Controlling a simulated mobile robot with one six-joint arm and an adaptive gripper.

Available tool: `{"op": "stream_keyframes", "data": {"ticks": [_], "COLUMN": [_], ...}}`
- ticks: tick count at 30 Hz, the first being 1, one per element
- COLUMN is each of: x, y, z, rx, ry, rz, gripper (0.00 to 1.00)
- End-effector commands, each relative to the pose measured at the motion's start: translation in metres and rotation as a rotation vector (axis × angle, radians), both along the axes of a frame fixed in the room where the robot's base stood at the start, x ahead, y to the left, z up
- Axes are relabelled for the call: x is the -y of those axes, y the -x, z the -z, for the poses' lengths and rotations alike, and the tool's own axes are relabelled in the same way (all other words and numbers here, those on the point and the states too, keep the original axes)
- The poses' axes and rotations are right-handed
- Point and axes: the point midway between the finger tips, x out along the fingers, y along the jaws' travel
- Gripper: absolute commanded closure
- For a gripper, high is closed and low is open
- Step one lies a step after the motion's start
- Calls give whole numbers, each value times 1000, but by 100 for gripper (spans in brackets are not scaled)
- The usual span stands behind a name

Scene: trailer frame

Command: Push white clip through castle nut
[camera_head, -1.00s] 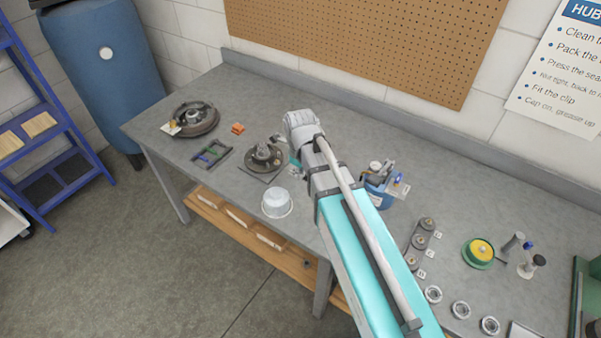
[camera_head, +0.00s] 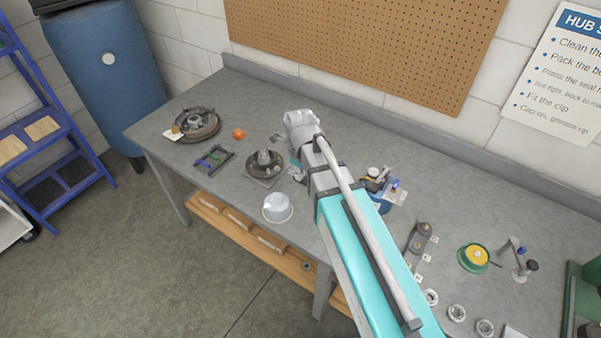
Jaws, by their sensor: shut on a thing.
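The castle nut cannot be made out at this size.
A white tub (camera_head: 277,208) stands at the front edge. A blue container (camera_head: 382,195), a green-yellow tin (camera_head: 473,257) and several rings lie right. The bench (camera_head: 320,244) has bare patches between them.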

Motion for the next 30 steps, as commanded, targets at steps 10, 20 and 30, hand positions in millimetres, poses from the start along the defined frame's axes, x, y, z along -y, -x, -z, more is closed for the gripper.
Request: {"op": "stream_keyframes", "data": {"ticks": [10, 20, 30], "x": [0, -6, -39], "y": [0, -14, -86], "z": [-2, 3, 28], "rx": [0, 0, 0], "ry": [0, 0, 0], "rz": [0, 0, 2], "gripper": [100, 100, 100]}}
